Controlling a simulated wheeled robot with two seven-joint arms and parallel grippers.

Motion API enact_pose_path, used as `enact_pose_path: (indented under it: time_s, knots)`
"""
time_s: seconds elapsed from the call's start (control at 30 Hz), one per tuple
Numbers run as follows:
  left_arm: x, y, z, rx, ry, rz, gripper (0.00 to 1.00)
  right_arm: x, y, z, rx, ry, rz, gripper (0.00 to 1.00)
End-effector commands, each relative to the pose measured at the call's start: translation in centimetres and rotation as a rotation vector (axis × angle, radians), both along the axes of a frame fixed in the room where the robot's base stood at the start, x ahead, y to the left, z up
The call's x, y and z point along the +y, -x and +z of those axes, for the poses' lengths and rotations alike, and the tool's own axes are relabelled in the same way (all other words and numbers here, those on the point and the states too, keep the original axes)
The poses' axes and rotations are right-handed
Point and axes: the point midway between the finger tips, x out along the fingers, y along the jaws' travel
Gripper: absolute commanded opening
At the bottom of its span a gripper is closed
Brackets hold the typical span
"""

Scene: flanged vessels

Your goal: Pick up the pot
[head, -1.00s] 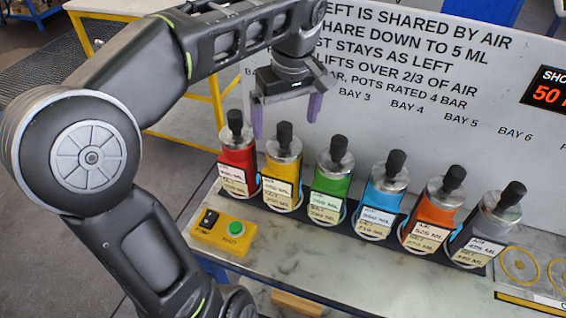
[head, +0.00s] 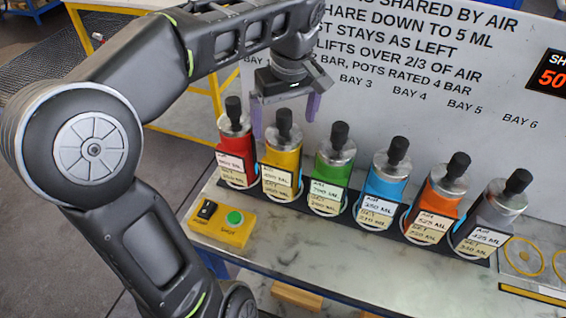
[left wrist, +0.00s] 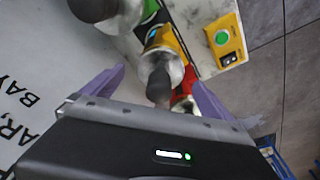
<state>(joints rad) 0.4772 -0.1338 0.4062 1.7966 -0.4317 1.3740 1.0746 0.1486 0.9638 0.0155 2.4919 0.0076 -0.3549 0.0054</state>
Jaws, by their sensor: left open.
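Several flanged pots with black knobs and silver tops stand in a row on the bench: red (head: 235,152), yellow (head: 282,160), green (head: 333,170), blue (head: 386,187), orange (head: 440,194) and grey (head: 492,214). Each has handwritten air and set labels in front. My left gripper (head: 285,123) is open and empty, fingers pointing down near the tops of the red and yellow pots. In the left wrist view the open fingers (left wrist: 160,95) frame a black knob, with the yellow (left wrist: 165,42) and red (left wrist: 183,88) pots beyond. My right gripper is out of view.
A yellow control box (head: 222,223) with a black switch and green button sits at the bench's left front. A lettered white panel (head: 430,60) stands behind the pots. A plate with yellow rings (head: 524,257) lies at right.

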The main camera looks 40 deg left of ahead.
Motion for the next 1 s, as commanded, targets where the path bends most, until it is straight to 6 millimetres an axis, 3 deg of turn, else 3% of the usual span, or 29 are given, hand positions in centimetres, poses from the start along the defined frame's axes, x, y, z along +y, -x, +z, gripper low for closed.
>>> enact_pose_path:
  time_s: [0.3, 0.9, 1.0]
  knots:
    - [0.4, -0.2, -4.0, 0.002, 0.001, 0.000, 0.98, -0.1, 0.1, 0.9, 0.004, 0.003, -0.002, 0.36]
    - [0.4, -0.3, -4.1, -0.001, 0.000, 0.000, 0.98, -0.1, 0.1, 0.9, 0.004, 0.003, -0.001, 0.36]
    - [0.4, -0.3, -4.1, -0.001, 0.000, 0.000, 0.91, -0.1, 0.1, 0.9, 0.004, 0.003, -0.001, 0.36]
